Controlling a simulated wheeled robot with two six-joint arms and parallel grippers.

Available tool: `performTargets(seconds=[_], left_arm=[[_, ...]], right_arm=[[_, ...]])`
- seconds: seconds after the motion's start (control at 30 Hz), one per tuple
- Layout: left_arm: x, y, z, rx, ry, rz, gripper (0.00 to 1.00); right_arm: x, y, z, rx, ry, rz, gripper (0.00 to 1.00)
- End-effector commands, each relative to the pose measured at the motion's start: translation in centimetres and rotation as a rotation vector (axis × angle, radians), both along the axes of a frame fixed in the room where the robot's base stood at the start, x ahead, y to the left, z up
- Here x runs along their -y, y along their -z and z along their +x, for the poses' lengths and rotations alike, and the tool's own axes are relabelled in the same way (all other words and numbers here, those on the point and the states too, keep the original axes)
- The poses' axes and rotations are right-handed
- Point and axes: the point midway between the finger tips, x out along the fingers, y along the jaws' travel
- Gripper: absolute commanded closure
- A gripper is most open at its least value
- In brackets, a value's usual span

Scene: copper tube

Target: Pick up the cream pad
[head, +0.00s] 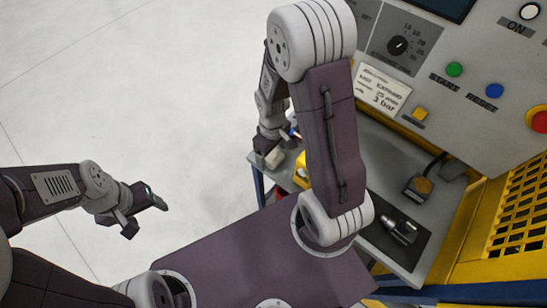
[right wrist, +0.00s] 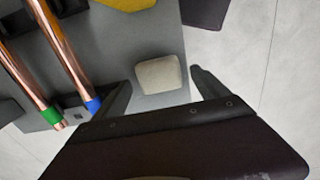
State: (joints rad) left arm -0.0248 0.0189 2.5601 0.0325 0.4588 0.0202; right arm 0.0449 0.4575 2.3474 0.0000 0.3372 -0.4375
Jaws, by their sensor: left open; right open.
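The cream pad (right wrist: 158,75) is a small rounded block on the grey bench surface, close to its edge. In the right wrist view my open right gripper (right wrist: 163,90) has one finger on each side of the pad. No contact with the pad shows. In the head view the pad (head: 274,158) is a small pale patch beside my right gripper (head: 266,146), partly hidden by my right arm. My left gripper (head: 140,208) is open and empty over the floor, away from the bench.
Two copper tubes (right wrist: 63,50) with green and blue ends lie left of the pad. A yellow part (right wrist: 125,3) is beyond it. A metal fitting (head: 402,231) rests on a dark mat (head: 375,238). The control panel (head: 440,75) rises behind the bench. Open floor lies left.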

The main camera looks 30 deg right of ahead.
Motion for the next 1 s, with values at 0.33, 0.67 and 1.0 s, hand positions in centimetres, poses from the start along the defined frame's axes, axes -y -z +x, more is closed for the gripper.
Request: performTargets(seconds=[0.33, 0.67, 1.0], left_arm=[[0.0, 0.0, 0.0, 0.0, 0.0, 0.0, 0.34], [0.0, 0.0, 0.0, 0.0, 0.0, 0.0, 0.34], [0.0, -0.7, 0.0, 0.0, 0.0, 0.0, 0.34]], right_arm=[[0.0, 0.1, 0.0, 0.0, 0.0, 0.0, 0.52], [0.0, 0.0, 0.1, 0.002, 0.0, 0.0, 0.81], [0.0, -7.2, 0.2, 0.008, 0.0, 0.0, 0.81]])
